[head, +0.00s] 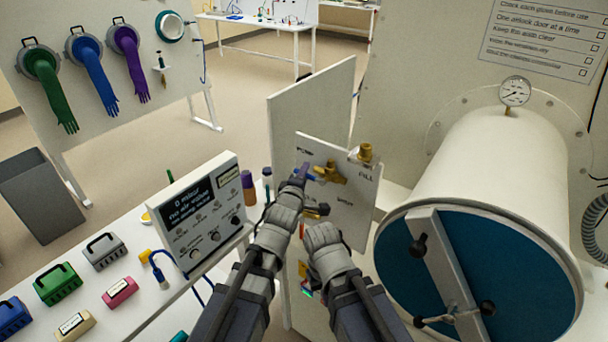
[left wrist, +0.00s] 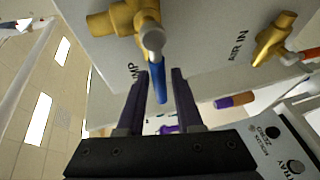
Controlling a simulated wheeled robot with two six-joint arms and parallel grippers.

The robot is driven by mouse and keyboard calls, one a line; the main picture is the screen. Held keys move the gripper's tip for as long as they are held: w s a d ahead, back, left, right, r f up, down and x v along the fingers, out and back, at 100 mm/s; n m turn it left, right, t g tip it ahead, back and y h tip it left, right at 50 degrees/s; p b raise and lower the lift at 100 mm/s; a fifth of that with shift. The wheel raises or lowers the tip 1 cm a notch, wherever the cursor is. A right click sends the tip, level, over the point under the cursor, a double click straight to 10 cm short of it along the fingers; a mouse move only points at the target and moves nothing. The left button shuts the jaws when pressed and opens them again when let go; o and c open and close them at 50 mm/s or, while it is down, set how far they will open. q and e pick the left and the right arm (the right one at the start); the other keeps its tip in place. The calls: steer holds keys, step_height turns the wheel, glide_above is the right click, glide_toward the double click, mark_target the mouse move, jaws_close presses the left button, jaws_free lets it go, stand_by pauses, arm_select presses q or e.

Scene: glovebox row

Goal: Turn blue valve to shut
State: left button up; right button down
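The blue valve is a brass body (head: 330,173) with a blue lever (head: 306,172) on an upright white panel (head: 345,210). In the left wrist view the brass body (left wrist: 124,20) is at the top, and the blue lever (left wrist: 157,82) points down between my fingers. My left gripper (head: 298,178) is at the lever in the head view. In the wrist view its two dark fingers (left wrist: 160,85) stand apart on either side of the lever, with narrow gaps showing. My right wrist is beside the left one, below the panel's valves; its fingers do not show.
Another brass valve (head: 365,153) is at the panel's upper right. An AIR IN valve (left wrist: 272,42) with a red lever sits close by. A labelled control box (head: 200,212) stands left of my arms. A large white chamber (head: 490,180) is at right.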

arm_select(q)
jaws_close()
stand_by(1.1)
